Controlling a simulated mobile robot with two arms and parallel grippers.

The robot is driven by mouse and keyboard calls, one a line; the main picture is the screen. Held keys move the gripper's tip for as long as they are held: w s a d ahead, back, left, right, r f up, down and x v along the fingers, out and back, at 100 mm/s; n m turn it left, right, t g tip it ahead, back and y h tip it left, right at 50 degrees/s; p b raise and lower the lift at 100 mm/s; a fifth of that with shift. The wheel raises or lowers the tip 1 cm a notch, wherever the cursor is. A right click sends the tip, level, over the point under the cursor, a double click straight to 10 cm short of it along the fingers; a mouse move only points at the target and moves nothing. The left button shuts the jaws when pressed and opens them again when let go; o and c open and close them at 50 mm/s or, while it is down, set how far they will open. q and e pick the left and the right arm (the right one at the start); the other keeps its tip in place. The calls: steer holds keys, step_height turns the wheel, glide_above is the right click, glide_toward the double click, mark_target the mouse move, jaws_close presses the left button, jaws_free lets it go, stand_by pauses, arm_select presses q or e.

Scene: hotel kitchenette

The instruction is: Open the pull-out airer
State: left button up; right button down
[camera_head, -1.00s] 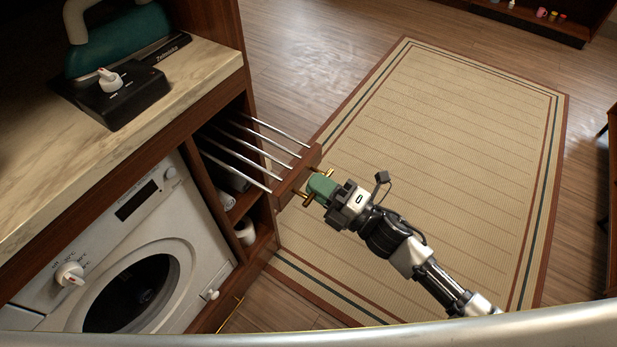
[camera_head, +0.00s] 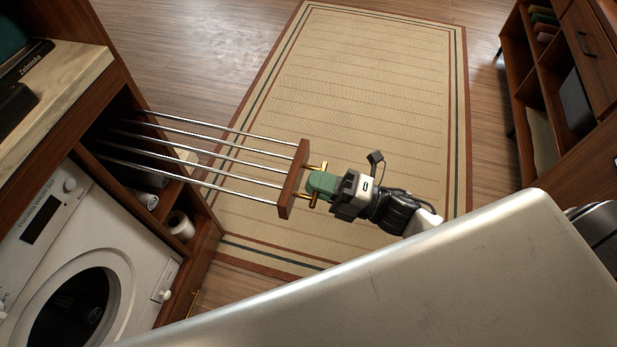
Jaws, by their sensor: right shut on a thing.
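The pull-out airer has several metal rods (camera_head: 230,155) and a wooden front bar (camera_head: 292,182) with a brass handle (camera_head: 311,199). The rods reach well out of the cabinet opening over the rug, to the right of the washing machine. My right gripper (camera_head: 320,184) has green fingers and is shut on the brass handle at the outer face of the front bar. The fingers hide the middle of the handle. My left gripper is not in view.
The washing machine (camera_head: 66,255) stands at the left under the counter (camera_head: 55,85). Shelves beside it hold a white roll (camera_head: 180,226). A patterned rug (camera_head: 370,90) covers the open floor. A wooden shelf unit with drawers (camera_head: 590,60) stands at the right. My pale body fills the lower right.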

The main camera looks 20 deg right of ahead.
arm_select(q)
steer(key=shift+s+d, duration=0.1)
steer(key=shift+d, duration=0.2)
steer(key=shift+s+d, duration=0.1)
arm_select(e)
steer(key=c, duration=1.2)
jaws_free()
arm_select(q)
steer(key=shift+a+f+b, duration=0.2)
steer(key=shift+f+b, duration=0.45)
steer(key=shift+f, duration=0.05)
arm_select(e)
steer(key=v, duration=1.1)
